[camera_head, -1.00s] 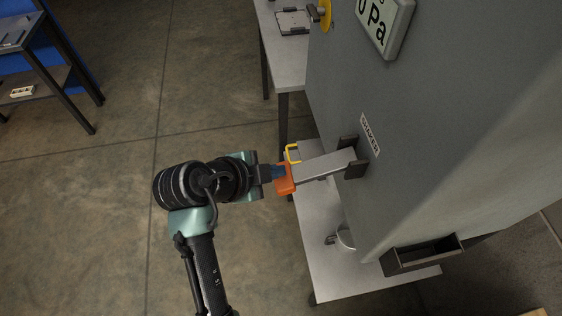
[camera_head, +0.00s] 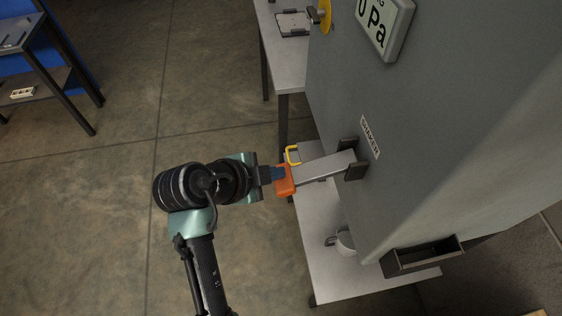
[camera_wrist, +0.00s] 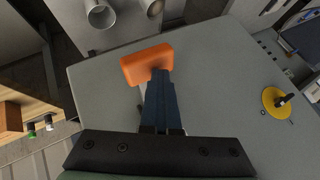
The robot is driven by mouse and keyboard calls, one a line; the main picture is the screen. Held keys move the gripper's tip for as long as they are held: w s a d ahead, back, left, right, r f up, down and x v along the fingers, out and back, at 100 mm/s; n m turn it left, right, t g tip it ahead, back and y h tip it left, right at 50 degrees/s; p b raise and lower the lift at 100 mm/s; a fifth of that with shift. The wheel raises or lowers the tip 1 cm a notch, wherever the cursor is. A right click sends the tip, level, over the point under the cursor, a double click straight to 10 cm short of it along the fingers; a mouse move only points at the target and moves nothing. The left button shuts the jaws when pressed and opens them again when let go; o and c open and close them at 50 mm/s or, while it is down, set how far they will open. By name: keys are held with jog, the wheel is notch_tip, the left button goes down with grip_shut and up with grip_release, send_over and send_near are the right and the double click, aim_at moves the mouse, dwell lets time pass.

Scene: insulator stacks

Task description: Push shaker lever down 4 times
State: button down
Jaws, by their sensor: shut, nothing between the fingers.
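The shaker lever (camera_head: 325,167) is a flat grey bar that sticks out from a dark bracket on the grey cabinet, beside the "SHAKER" label (camera_head: 370,137). Its orange end grip (camera_head: 285,181) points toward my arm. My gripper (camera_head: 277,174) is shut, with its blue fingers at the orange grip. In the wrist view, the shut fingers (camera_wrist: 161,78) overlap the lower edge of the orange grip (camera_wrist: 147,64). I cannot tell whether they touch it. The grey bar is mostly hidden in the wrist view.
The grey cabinet (camera_head: 440,120) fills the right side, with a display reading "0 Pa" (camera_head: 384,25) and a yellow disc knob (camera_head: 325,12). A side table (camera_head: 282,65) stands behind. Open floor lies left.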

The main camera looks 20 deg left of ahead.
jog(key=shift+d+r+p, duration=0.1)
jog(key=shift+r+p, duration=2.1)
jog(key=shift+r, duration=0.6)
notch_tip(320, 180, up, 5)
jog(key=p, duration=0.4)
jog(key=shift+w, duration=0.1)
dwell(0.9)
